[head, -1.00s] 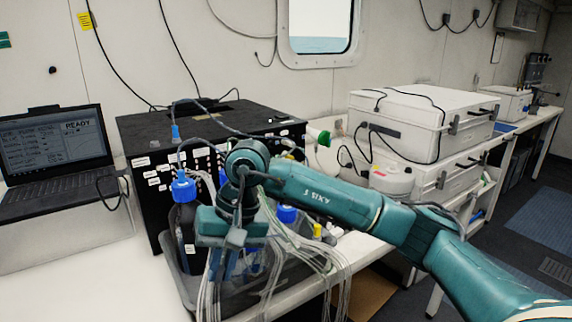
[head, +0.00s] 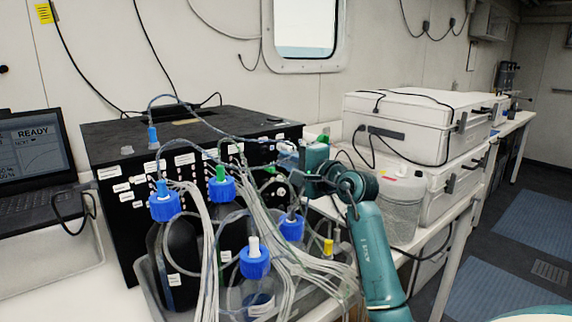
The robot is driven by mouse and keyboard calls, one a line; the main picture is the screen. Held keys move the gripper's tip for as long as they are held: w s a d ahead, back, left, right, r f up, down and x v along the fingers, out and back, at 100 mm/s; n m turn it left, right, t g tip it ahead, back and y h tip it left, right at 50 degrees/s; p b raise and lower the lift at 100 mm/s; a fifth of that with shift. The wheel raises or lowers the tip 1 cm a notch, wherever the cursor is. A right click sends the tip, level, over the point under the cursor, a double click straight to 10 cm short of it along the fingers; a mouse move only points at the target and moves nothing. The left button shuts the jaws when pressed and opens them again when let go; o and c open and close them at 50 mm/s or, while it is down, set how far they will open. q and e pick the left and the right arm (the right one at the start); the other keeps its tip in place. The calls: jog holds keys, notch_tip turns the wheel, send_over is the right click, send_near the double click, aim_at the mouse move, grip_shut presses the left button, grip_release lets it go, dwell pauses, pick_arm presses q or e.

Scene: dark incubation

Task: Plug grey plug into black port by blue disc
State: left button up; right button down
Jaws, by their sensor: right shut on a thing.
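The black box (head: 110,165) stands on the bench, its labelled front crowded with small ports and tubes. My right gripper (head: 284,155) is at the right part of this front, fingers pointing left. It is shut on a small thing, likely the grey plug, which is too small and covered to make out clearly. I cannot tell whether it touches a port. The black port and the blue disc cannot be picked out; the gripper and tubes cover part of the panel. My left gripper is out of view.
Blue-capped bottles (head: 164,205) stand in a grey tray (head: 150,285) before the box, with bundles of clear tubes (head: 285,250) hanging over them. A laptop (head: 35,150) is at left. White cases (head: 400,125) and a clear jar (head: 402,205) stand at right.

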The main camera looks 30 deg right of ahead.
jog(key=shift+d+f, duration=0.2)
jog(key=shift+d, duration=0.15)
jog(key=shift+w, duration=0.5)
jog(key=shift+w+a, duration=0.2)
jog(key=shift+w, duration=1.9)
jog(key=shift+w+a, duration=0.1)
jog(key=shift+w, duration=0.2)
dwell(0.4)
